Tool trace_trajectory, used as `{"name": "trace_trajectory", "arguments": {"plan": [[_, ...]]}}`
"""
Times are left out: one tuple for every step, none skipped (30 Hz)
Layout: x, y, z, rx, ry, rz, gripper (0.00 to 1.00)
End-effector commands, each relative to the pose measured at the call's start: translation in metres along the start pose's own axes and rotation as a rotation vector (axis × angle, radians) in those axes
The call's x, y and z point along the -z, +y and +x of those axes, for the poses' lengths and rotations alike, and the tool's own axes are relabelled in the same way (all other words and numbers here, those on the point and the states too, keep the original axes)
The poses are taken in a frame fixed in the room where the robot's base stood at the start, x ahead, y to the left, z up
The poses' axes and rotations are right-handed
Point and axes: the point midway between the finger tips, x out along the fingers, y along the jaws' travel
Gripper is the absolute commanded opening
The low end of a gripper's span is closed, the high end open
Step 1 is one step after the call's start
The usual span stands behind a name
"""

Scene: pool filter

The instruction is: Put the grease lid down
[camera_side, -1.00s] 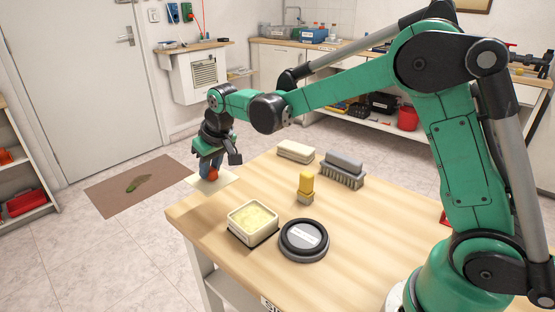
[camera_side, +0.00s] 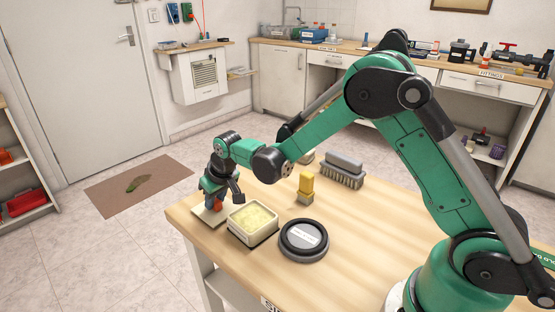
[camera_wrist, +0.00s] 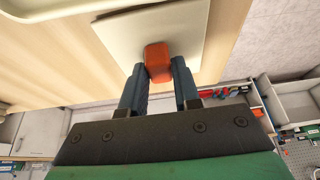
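The grease lid is a thin, pale square plate (camera_side: 204,217) with a red-orange knob (camera_side: 217,205). It is at the left corner of the wooden table, just left of the open grease tub (camera_side: 253,231), which holds pale yellow grease. My gripper (camera_side: 212,201) is above the lid, pointing down, with its fingers on either side of the knob. In the wrist view my gripper (camera_wrist: 159,78) is closed around the red knob (camera_wrist: 158,58), and the lid (camera_wrist: 125,35) lies beyond it. I cannot tell whether the lid touches the tabletop.
A round dark container (camera_side: 304,240) with a label stands right of the tub. A yellow-topped block (camera_side: 305,190) and a grey brush (camera_side: 343,170) stand further back. The table's left edge is close to the lid. The tabletop's front right is clear.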

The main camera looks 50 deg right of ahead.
Motion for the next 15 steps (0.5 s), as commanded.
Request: {"name": "trace_trajectory", "arguments": {"plan": [[-0.0002,0.0001,0.0,0.0,-0.001,0.0,0.5],[-0.0002,0.0001,0.0,0.0,-0.001,0.0,0.56],[-0.0002,0.0001,0.0,0.0,-0.001,0.0,0.56],[-0.0002,0.0001,0.0,0.0,-0.001,0.0,0.56],[-0.0002,0.0001,0.0,0.0,-0.001,0.0,0.56],[-0.0002,0.0001,-0.0001,0.0,-0.001,0.0,0.56],[-0.0001,0.0001,-0.0001,0.0,-0.001,0.0,0.56],[-0.0001,0.0001,-0.0001,0.0,-0.001,0.0,0.56],[-0.0001,0.0001,-0.0001,0.0,-0.001,0.0,0.56],[-0.0001,0.0001,-0.0003,0.0,-0.001,0.0,0.56],[0.0001,0.0001,-0.0007,0.0,-0.001,0.0,0.56],[0.0005,0.0001,-0.002,0.0,-0.001,0.0,0.56],[0.0011,0.0001,-0.0036,0.0,-0.001,0.0,0.56],[0.001,0.0001,-0.0054,0.0,-0.001,0.0,0.56],[0.0012,0.0,-0.0088,0.0,-0.001,0.0,0.56]]}}
